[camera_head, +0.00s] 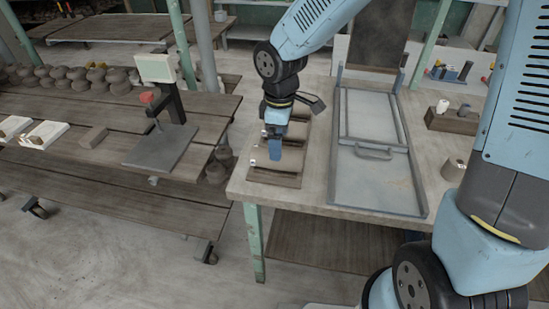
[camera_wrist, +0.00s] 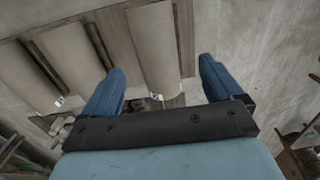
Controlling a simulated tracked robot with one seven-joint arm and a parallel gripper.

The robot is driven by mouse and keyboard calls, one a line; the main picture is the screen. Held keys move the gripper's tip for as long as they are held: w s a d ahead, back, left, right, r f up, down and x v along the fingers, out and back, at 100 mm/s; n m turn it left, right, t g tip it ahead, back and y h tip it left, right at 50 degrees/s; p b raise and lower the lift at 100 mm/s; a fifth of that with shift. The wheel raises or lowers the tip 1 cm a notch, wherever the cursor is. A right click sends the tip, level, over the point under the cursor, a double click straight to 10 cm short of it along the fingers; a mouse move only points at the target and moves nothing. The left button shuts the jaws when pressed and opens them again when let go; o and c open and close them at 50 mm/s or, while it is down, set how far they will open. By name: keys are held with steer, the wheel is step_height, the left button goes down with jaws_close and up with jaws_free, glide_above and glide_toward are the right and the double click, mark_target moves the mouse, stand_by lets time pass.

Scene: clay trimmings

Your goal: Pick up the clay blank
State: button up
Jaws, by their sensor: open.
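Several long pale slabs that look like clay blanks lie side by side, with dark dividers between them, in the wrist view. One clay blank (camera_wrist: 156,55) extends between and beyond my fingers, with a small white mark near its close end. Another (camera_wrist: 75,55) lies to its left. In the head view they lie in a low wooden rack (camera_head: 273,181) at the left end of the worktable, partly hidden by my gripper. My gripper (camera_head: 274,153) points down over this rack. Its blue fingers (camera_wrist: 160,92) are apart, with nothing visibly clamped; whether they touch the blank I cannot tell.
A metal frame with a handle (camera_head: 374,152) lies right of the rack on the worktable (camera_head: 315,125). A wooden box (camera_head: 453,122) and a small round pot (camera_head: 454,168) stand farther right. A plank bench (camera_head: 85,180) with a scale-like device (camera_head: 163,150) stands left, across a gap.

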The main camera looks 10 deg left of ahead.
steer(key=shift+w+a+f, duration=0.15)
steer(key=shift+w+f, duration=0.05)
steer(key=shift+f, duration=1.35)
steer(key=shift+w+a+f, duration=0.1)
steer(key=shift+w+f, duration=0.05)
steer(key=shift+f, duration=1.35)
steer(key=shift+c, duration=0.3)
jaws_close()
